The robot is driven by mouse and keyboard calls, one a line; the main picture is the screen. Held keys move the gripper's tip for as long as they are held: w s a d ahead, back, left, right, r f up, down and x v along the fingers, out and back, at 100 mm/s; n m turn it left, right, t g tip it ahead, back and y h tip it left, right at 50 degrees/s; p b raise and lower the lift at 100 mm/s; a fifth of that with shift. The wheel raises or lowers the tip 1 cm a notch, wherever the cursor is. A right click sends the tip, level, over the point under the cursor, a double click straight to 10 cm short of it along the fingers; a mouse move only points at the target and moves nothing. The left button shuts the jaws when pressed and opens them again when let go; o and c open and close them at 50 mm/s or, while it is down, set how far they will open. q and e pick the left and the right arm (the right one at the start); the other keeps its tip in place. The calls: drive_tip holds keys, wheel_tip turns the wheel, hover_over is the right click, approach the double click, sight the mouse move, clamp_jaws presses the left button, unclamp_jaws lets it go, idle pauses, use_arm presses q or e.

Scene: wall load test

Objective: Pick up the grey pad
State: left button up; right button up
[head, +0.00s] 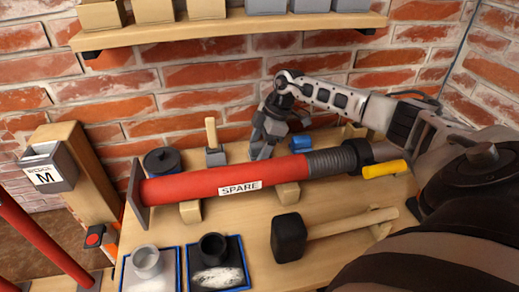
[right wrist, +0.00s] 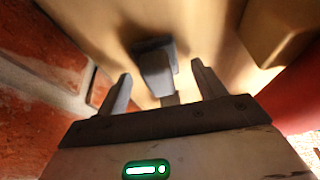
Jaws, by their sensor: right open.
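The grey pad (right wrist: 156,72) is a small grey block in the right wrist view, standing on the wooden bench top with a dark shadow around it. It lies in the gap between the two fingers of my right gripper (right wrist: 161,69), which is open, with space on both sides. In the head view my right gripper (head: 262,152) points down at the back of the bench, behind the red tube. There I cannot tell the pad apart from the grey fingers. My left gripper is not in view.
A red tube (head: 208,185) marked SPARE lies on wooden blocks, close in front of the gripper. A wood-handled grey tool (head: 215,157) stands left, a blue cylinder (head: 300,144) right. The brick wall (head: 205,75) and a shelf (head: 240,27) are behind. A mallet (head: 289,238) lies in front.

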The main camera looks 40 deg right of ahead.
sight(255, 145)
drive_tip(key=shift+f, duration=0.1)
drive_tip(key=c, duration=1.1)
drive_tip(key=shift+o, duration=0.2)
drive_tip(key=shift+r, duration=0.5)
wheel_tip(255, 145, up, 2)
drive_tip(key=shift+r, duration=0.25)
drive_tip(key=s+a+r+b, duration=0.1)
drive_tip(key=s+a+r, duration=0.1)
drive_tip(key=s+r, duration=0.1)
drive_tip(key=s+a+r+b, duration=0.1)
drive_tip(key=s+a+r, duration=0.1)
drive_tip(key=s, duration=0.3)
drive_tip(key=s+a+r, duration=0.3)
drive_tip(key=s+r, duration=0.1)
drive_tip(key=shift+s+r+b, duration=0.1)
drive_tip(key=shift+r+b, duration=0.15)
drive_tip(key=shift+b, duration=0.15)
